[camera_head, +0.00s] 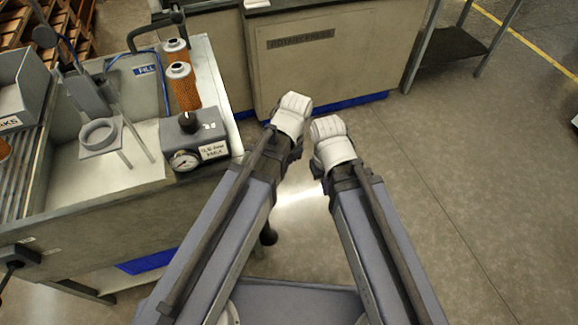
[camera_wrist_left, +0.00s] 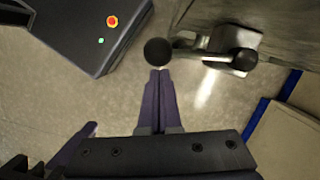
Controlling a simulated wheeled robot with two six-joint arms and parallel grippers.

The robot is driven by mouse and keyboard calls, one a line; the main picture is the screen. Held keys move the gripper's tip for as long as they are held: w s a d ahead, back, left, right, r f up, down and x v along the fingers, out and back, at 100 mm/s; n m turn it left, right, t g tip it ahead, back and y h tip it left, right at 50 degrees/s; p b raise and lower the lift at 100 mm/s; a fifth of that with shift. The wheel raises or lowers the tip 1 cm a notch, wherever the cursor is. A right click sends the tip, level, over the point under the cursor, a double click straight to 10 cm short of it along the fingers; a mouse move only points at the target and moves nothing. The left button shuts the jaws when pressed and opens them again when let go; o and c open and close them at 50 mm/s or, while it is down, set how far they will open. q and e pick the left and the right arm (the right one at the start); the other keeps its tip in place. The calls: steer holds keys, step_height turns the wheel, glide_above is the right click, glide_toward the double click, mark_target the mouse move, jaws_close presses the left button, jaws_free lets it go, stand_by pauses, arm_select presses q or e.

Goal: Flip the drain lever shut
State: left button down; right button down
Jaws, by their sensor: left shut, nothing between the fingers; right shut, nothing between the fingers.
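The drain lever's black ball knob (camera_wrist_left: 157,52) shows near the top of the left wrist view. Its rod runs right to a pale metal fitting (camera_wrist_left: 236,46) with a second dark round part. My left gripper (camera_wrist_left: 161,72) is shut and empty, its fingertips just below the knob; I cannot tell whether they touch it. In the head view the same black knob (camera_head: 268,236) seems to show beside my left arm, which hides the rest of the lever. My left fingers are hidden there. My right arm comes up beside the left one; its gripper fingers are hidden.
The workbench (camera_head: 100,215) stands on the left, with a gauge (camera_head: 184,161), orange filter cartridges (camera_head: 185,92) and a clamp ring (camera_head: 98,133). Another black-handled lever (camera_head: 14,262) is at its lower left. A cabinet (camera_head: 340,50) closes the far side. Floor (camera_head: 480,180) is clear on the right.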

arm_select(q)
steer(key=shift+s+a, duration=0.65)
steer(key=shift+a, duration=0.05)
arm_select(e)
steer(key=shift+s+a, duration=0.1)
steer(key=shift+s, duration=0.3)
arm_select(q)
steer(key=shift+s, duration=0.15)
